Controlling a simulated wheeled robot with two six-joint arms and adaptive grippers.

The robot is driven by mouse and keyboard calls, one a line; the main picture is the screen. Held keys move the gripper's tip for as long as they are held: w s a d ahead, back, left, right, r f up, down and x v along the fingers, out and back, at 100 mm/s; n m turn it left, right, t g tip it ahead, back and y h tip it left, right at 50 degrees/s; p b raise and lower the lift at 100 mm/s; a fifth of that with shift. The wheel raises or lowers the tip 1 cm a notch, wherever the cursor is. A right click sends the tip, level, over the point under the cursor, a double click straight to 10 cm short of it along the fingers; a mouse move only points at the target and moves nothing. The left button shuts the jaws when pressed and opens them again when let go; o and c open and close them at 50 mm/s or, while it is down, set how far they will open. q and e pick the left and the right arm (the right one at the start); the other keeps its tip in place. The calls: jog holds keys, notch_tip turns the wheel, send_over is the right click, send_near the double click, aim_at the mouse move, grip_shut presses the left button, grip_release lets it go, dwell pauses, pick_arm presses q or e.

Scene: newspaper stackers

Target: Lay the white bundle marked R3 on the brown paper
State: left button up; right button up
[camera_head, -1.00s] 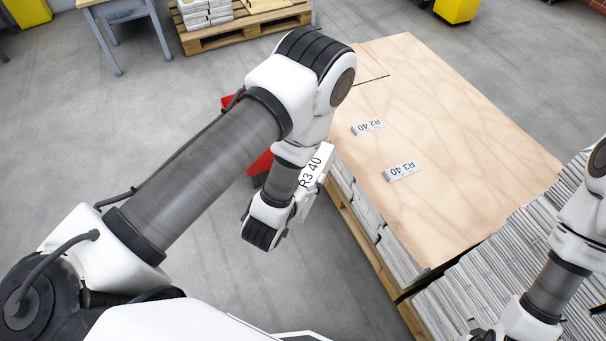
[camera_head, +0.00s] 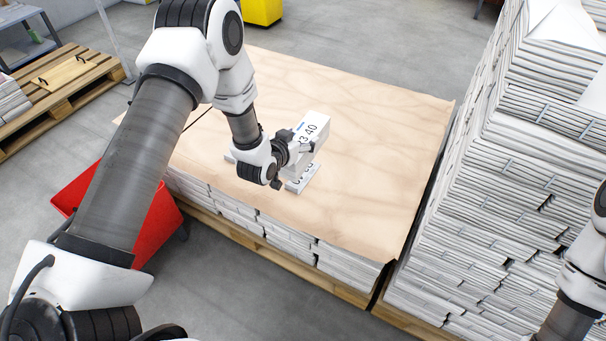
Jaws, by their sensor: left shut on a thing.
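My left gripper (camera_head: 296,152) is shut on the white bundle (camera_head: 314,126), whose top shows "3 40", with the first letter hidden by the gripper. The bundle is over the brown paper (camera_head: 375,140) that covers a low stack on a pallet. A white label block (camera_head: 304,183) lies on the paper just below and in front of the bundle, its marking partly covered. I cannot tell whether the bundle touches the paper or the block. Part of another white block (camera_head: 229,157) shows behind my left wrist. My right arm shows at the lower right edge, its gripper outside the view.
A tall stack of newspapers (camera_head: 500,190) rises close to the right of the paper. A red bin (camera_head: 155,225) stands at the left, partly behind my arm. A wooden pallet (camera_head: 62,105) is at the far left. The paper's right and far parts are clear.

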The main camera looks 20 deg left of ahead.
pick_arm(q)
jog(key=w+a+f+b, duration=0.2)
jog(key=a+f+b, duration=0.1)
jog(key=a+b, duration=0.3)
jog(key=w+a+f+b, duration=0.3)
jog(key=a+b, duration=0.3)
jog(key=a, duration=0.4)
jog(key=shift+w+f, duration=0.2)
jog(key=shift+f, duration=0.05)
pick_arm(e)
notch_tip(320, 180, down, 15)
jog(key=shift+r, duration=0.1)
pick_arm(q)
notch_tip(320, 180, down, 8)
jog(key=b, duration=0.5)
jog(key=shift+s+d+r, duration=0.1)
jog(key=shift+s, duration=0.05)
pick_arm(e)
notch_tip(320, 180, down, 5)
jog(key=shift+r, duration=0.1)
pick_arm(q)
jog(key=shift+f+b, duration=0.4)
jog(key=shift+f, duration=0.1)
pick_arm(e)
jog(key=shift+f, duration=0.4)
pick_arm(q)
jog(key=o, duration=1.9)
jog(key=shift+s, duration=0.1)
